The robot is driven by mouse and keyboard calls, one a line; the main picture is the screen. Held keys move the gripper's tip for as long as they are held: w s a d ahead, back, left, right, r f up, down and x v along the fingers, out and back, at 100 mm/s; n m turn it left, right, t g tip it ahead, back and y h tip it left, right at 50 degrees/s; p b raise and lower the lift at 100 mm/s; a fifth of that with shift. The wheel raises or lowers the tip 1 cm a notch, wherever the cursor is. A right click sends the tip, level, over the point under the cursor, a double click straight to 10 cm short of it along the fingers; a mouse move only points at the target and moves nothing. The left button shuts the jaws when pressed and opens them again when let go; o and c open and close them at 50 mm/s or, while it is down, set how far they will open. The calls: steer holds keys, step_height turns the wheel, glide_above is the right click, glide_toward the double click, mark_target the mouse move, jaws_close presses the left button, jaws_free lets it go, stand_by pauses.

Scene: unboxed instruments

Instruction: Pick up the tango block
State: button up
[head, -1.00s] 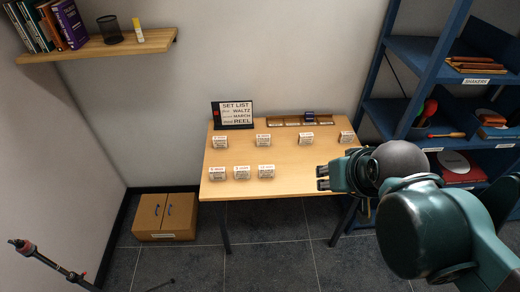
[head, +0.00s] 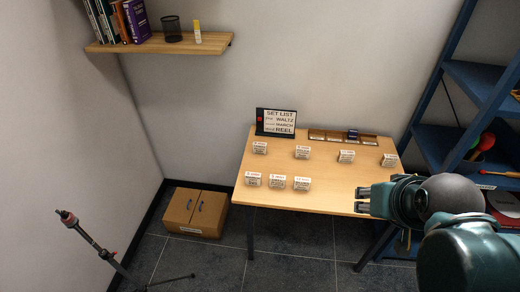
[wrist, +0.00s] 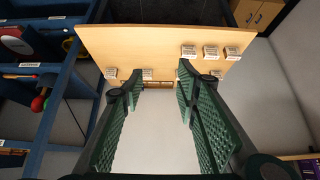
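Several small pale blocks with printed labels stand on the wooden table (head: 330,198). A back row holds blocks at the left (head: 260,148), middle (head: 302,153), right of middle (head: 346,156) and far right (head: 388,160). A front-left group has three blocks (head: 253,180) (head: 277,182) (head: 301,184). The labels are too small to read, so I cannot tell which one is the tango block. My gripper (head: 361,199) is near the table's front right edge, apart from the blocks. In the wrist view my gripper (wrist: 158,90) is open and empty, its fingers wide apart.
A sign (head: 276,122) reading SET LIST, WALTZ, MARCH, REEL stands at the table's back left. A blue shelf (head: 482,80) rises at the right. The table's front middle is clear.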

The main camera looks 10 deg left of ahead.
steer(key=shift+o, duration=0.5)
steer(key=w+a+r+n+g, duration=0.1)
steer(key=w+a+r+n, duration=0.15)
steer(key=w, duration=0.55)
steer(key=w+a+r+n+g, duration=0.1)
steer(key=w+a+r+n, duration=0.15)
steer(key=w, duration=0.45)
steer(key=n+g, duration=0.5)
steer(key=n, duration=0.8)
glide_above(260, 144)
step_height(260, 144, down, 32)
steer(key=shift+w+d+r, duration=0.1)
steer(key=shift+r, duration=0.15)
steer(key=shift+f, duration=0.25)
